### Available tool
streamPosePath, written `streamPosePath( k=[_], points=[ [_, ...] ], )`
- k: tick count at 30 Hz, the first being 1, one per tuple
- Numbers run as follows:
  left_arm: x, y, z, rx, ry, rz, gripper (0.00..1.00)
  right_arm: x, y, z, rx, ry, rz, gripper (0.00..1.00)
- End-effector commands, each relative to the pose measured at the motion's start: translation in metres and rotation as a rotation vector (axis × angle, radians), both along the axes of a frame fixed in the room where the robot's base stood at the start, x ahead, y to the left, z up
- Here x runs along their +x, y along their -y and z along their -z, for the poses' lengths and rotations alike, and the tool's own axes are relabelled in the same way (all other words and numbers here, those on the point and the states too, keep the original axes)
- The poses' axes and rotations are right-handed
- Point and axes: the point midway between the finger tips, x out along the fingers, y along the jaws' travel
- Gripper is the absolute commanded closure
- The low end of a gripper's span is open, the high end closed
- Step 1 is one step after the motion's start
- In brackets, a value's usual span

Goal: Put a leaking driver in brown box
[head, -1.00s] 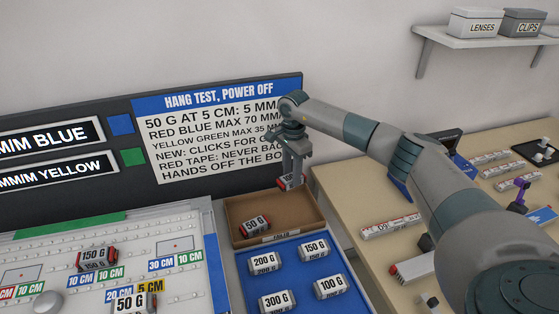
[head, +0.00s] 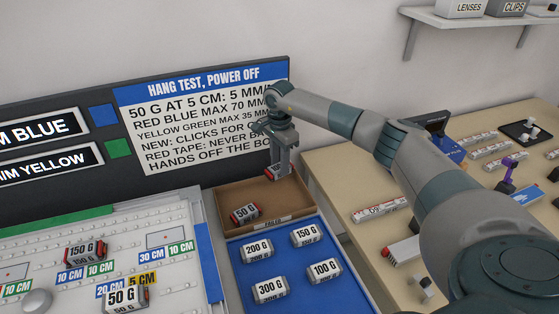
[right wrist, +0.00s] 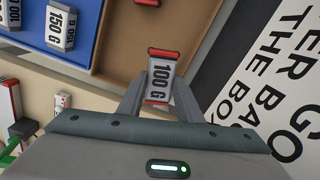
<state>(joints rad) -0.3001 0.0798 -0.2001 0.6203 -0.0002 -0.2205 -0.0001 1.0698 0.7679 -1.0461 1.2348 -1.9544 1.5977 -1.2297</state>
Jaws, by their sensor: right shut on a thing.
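My right gripper (head: 277,170) is shut on a small red-ended block (head: 272,175). The gripper points down, with the block over the back right part of the brown box (head: 286,199). In the head view I cannot tell whether the block touches the box floor. A red-ended 50 G block (head: 245,213) lies in the box, front left. The box also shows in the right wrist view (right wrist: 118,32). My left gripper is not in view.
A blue tray (head: 286,250) in front of the box holds several black-ended blocks. On the white board (head: 130,227) at left lie red-ended 150 G (head: 85,252) and 50 G (head: 122,299) blocks. A dark sign panel (head: 140,165) stands close behind the box.

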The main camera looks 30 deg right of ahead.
Motion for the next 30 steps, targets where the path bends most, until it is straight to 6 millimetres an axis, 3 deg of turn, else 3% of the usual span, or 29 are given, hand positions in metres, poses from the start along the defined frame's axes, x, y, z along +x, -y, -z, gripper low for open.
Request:
streamPosePath(
  k=[9, 22, 23, 24, 25, 30],
  points=[
    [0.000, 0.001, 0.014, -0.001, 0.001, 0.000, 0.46, 0.000, 0.000, 0.029, 0.000, -0.001, 0.000, 0.92],
    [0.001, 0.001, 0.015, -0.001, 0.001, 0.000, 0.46, 0.000, 0.000, 0.033, 0.000, 0.000, 0.000, 0.92],
    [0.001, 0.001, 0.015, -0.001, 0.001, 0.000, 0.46, 0.000, 0.000, 0.033, 0.000, -0.001, 0.000, 0.61],
    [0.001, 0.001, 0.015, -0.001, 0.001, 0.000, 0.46, 0.000, 0.000, 0.033, 0.000, -0.001, 0.000, 0.51],
    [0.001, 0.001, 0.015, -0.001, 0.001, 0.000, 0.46, 0.000, 0.000, 0.033, 0.000, -0.001, 0.000, 0.46],
    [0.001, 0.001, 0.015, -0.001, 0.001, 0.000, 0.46, 0.000, 0.000, 0.033, 0.000, -0.001, 0.000, 0.46]
  ],
)
